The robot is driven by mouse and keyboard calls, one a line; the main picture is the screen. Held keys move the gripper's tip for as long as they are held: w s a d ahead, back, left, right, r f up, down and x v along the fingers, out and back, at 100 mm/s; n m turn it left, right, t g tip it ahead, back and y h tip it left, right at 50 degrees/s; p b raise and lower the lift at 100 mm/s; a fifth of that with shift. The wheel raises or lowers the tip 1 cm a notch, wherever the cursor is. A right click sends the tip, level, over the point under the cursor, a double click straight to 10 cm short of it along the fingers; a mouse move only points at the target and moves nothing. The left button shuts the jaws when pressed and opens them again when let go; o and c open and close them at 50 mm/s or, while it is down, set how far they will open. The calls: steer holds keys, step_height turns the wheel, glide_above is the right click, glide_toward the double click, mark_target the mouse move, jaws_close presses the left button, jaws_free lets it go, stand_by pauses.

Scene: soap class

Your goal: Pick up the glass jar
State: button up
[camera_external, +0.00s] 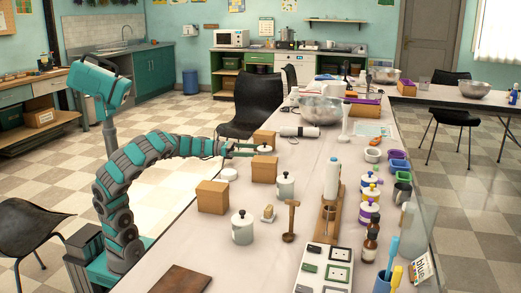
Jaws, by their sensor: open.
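Several small lidded jars stand on the long table. One pale jar with a knobbed lid (242,229) is at the front left, and a similar one (286,187) is farther back, to its right. A third lid (264,149) shows between two cardboard boxes; the body below it is mostly hidden. My gripper (258,150) is open, reaching in from the left at about the height of this third lid. Its fingertips appear beside the lid; I cannot tell whether they touch it. Which jar is glass is unclear at this size.
Cardboard boxes (212,197) (264,170) (263,138) stand along the table's left side. A wooden mallet (291,220), a soap piece (269,212), bottles (371,242) and a mold tray (324,272) occupy the front and right. Bare tabletop (255,265) lies at the front.

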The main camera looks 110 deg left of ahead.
mark_target(271, 152)
steer(key=w, duration=0.5)
steer(key=shift+w+a, duration=0.15)
steer(key=shift+w, duration=0.35)
steer(key=shift+c, duration=0.2)
steer(key=c, duration=1.4)
steer(key=shift+c, duration=0.2)
step_height(271, 152, up, 10)
steer(key=shift+r+p, duration=0.15)
steer(key=shift+p, duration=0.4)
